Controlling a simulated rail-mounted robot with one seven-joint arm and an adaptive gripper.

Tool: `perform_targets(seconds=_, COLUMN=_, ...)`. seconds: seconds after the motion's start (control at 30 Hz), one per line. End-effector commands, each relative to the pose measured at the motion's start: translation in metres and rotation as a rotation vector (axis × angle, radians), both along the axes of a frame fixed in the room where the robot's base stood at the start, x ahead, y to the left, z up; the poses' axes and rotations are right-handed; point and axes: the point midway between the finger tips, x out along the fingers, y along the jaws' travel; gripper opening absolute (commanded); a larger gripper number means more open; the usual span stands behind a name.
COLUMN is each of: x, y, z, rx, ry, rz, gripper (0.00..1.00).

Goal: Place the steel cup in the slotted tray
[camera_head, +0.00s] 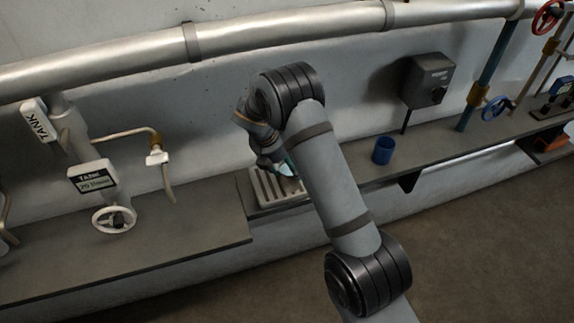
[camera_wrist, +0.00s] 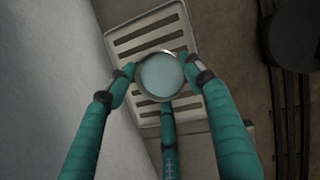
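The steel cup (camera_wrist: 162,77) shows from above in the wrist view as a round metal rim with a pale inside. My gripper (camera_wrist: 160,80) has three teal fingers closed around the cup, with the fingertips against its sides. The slotted tray (camera_wrist: 193,101) is pale with dark slots and lies below the cup. I cannot tell whether the cup's base touches the tray. In the head view, the slotted tray (camera_head: 264,188) sits on the ledge, and my arm hides most of the gripper and the cup.
A blue cup (camera_head: 382,151) stands on the shelf right of my arm. A grey wall box (camera_head: 427,79) hangs behind it. A white handwheel valve (camera_head: 114,219) and a tank sign (camera_head: 92,177) are at left. A large pipe (camera_head: 130,63) runs along the wall above.

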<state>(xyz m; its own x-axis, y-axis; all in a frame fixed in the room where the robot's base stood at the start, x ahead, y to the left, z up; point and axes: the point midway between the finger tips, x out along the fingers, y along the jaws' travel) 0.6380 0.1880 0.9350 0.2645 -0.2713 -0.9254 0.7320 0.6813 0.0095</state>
Motion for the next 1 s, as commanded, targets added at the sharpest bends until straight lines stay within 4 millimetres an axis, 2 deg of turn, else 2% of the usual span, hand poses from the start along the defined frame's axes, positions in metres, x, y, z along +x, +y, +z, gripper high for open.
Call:
perform_targets(seconds=0.3, x=0.0, y=0.0, z=0.0, rx=0.0, ry=0.0, rz=0.0, gripper=0.7)
perform_targets(seconds=0.67, x=0.0, y=0.001, z=0.005, rx=0.001, ry=-0.001, rz=0.001, gripper=0.7)
perform_targets(seconds=0.77, x=-0.003, y=0.004, z=0.015, rx=0.001, ry=-0.003, rz=0.0, gripper=0.7)
perform_targets(seconds=1.0, x=-0.016, y=0.019, z=0.062, rx=0.004, ry=-0.004, rz=0.002, gripper=0.7)
